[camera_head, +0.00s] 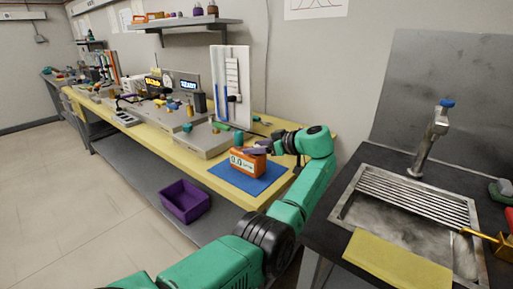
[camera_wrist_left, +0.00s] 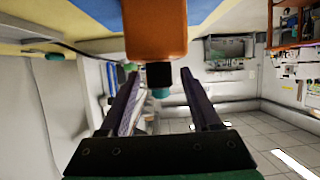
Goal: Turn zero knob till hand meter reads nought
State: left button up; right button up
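The orange hand meter (camera_head: 243,164) stands on a blue mat (camera_head: 268,178) on the yellow bench. Its white display faces me; the digits are small and look like 0.0, but I cannot read them surely. In the left wrist view the orange body (camera_wrist_left: 156,30) shows at the top, with a black part (camera_wrist_left: 159,74) and a teal end (camera_wrist_left: 160,93) sticking out of it, which looks like the zero knob. My left gripper (camera_head: 258,149) is at the top of the meter. In the wrist view its fingers (camera_wrist_left: 160,72) are apart on either side of the black part, with gaps. My right gripper is out of view.
Grey instruments (camera_head: 205,140) and a tall white panel (camera_head: 231,85) stand behind the mat. A purple bin (camera_head: 185,201) is below the bench front. A sink (camera_head: 410,220) with a tap (camera_head: 430,140) is at the right. A wall shelf (camera_head: 185,25) hangs above.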

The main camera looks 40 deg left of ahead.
pick_arm(q)
jog(key=v, duration=1.4)
jog(key=shift+d, duration=0.25)
